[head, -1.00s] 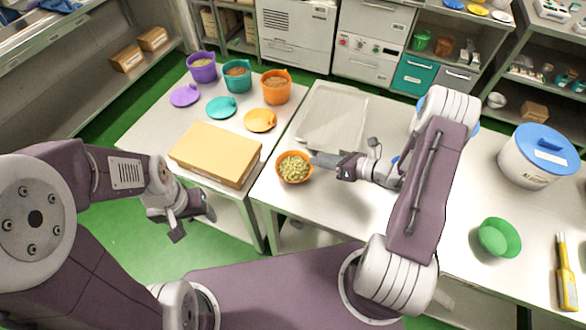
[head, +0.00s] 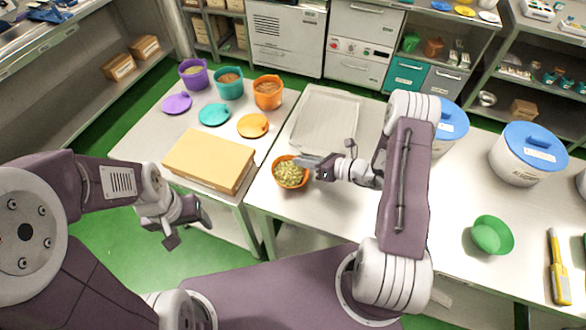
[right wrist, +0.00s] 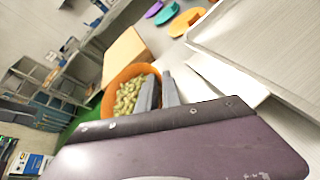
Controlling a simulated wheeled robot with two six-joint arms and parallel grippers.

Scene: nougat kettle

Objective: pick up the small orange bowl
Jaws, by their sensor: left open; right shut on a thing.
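The small orange bowl (head: 279,183) holds pale green nuts and stands near the left end of the right-hand table in the head view. My right gripper (head: 304,163) is shut on the bowl's right rim; one finger (right wrist: 148,92) reaches inside over the nuts, the other is outside the wall. I cannot tell whether the bowl is clear of the table. My left gripper (head: 189,229) is open and empty, low over the floor in front of the left table.
A shallow tray (head: 327,119) lies behind the bowl. A tan box (head: 208,157) is to its left. Purple, teal and orange (head: 268,97) tubs stand behind loose lids. A green bowl (head: 503,247), white pots with blue lids (head: 536,142) and a yellow tool (head: 559,270) are right.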

